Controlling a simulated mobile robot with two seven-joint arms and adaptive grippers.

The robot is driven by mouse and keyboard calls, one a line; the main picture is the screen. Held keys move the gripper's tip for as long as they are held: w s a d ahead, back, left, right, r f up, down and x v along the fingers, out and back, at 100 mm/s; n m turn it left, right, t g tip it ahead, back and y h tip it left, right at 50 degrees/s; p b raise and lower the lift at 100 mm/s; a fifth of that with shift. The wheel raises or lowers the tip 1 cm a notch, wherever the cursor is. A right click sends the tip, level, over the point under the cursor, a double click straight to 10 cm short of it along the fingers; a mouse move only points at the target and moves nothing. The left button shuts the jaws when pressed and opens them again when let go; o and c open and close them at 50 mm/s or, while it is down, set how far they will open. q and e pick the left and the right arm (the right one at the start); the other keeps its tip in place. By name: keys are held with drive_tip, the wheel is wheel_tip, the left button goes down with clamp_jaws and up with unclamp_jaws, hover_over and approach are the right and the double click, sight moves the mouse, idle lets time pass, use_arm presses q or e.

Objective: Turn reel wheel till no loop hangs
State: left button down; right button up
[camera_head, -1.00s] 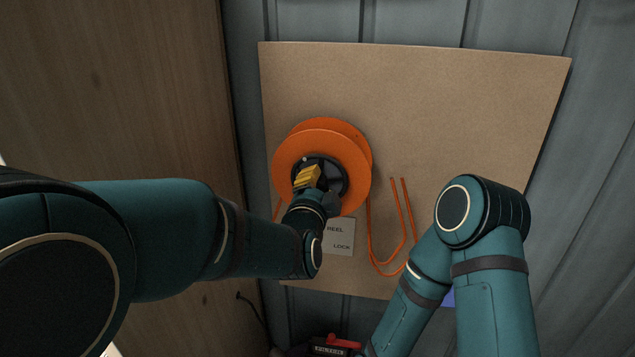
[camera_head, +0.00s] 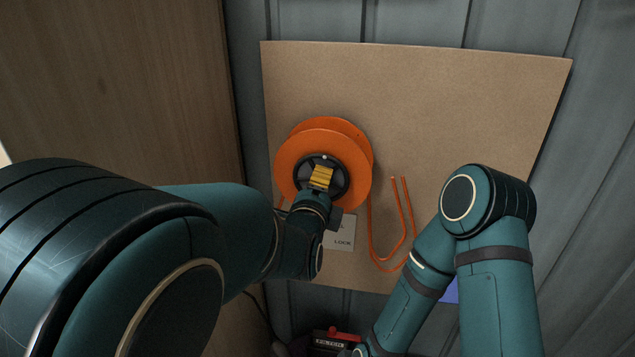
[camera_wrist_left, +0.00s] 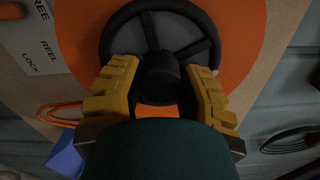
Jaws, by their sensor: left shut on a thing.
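The orange reel (camera_head: 285,165) is mounted on a tan board, with a dark spoked wheel (camera_head: 304,188) at its centre. In the left wrist view the wheel (camera_wrist_left: 199,47) shows its rim, spokes and a dark knob (camera_wrist_left: 161,78). My left gripper (camera_head: 321,177) has yellow fingers at the wheel; in the left wrist view the left gripper (camera_wrist_left: 162,90) is shut on the knob, one finger on each side. An orange cord (camera_head: 371,235) hangs in a loop right of the reel. My right arm is at the right; its gripper is not visible.
A pale label plate (camera_head: 343,238) reading LOCK is below the reel, partly hidden by my left arm. The board (camera_head: 450,110) is on a grey panelled wall. A red and black box (camera_head: 335,342) is at the bottom. A wooden panel (camera_head: 120,90) fills the left.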

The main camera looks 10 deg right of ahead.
use_arm(q)
drive_tip(key=shift+r, duration=0.1)
idle(0.4)
drive_tip(key=c, duration=0.6)
unclamp_jaws()
drive_tip(key=shift+o, duration=0.2)
drive_tip(key=v, duration=1.2)
